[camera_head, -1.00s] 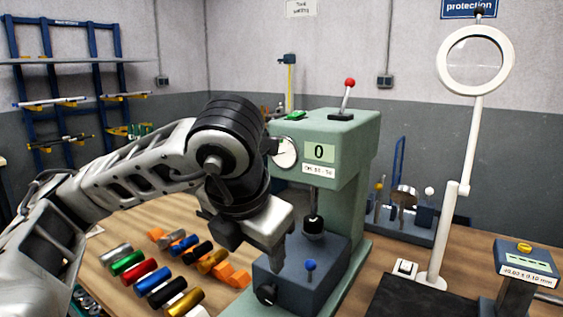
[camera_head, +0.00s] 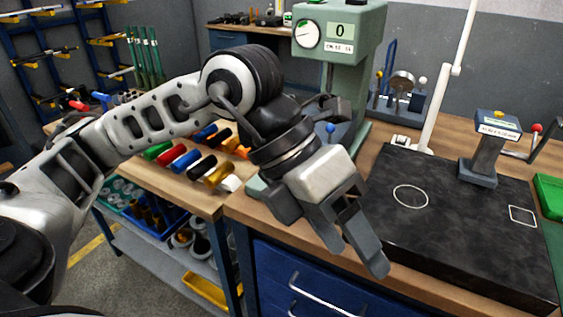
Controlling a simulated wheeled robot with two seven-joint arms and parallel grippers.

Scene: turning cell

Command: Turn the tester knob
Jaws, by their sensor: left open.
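The tester (camera_head: 352,30) is a pale green machine at the back of the bench, with a display reading 0 and a round dial (camera_head: 306,35) on its left. Its blue base is mostly hidden behind my left gripper; a blue ball-topped pin (camera_head: 331,128) shows above the wrist. The black knob on the base's front is not visible now, in the area covered by my wrist. My left gripper (camera_head: 358,258) is open and empty, fingers pointing down and right over the bench's front edge, in front of the tester and apart from it. My right gripper is not in view.
A black plate (camera_head: 450,225) with a white circle and square outline covers the bench's right side. Coloured cylinders (camera_head: 186,160) lie left of the wrist. Blue drawers (camera_head: 290,280) are below.

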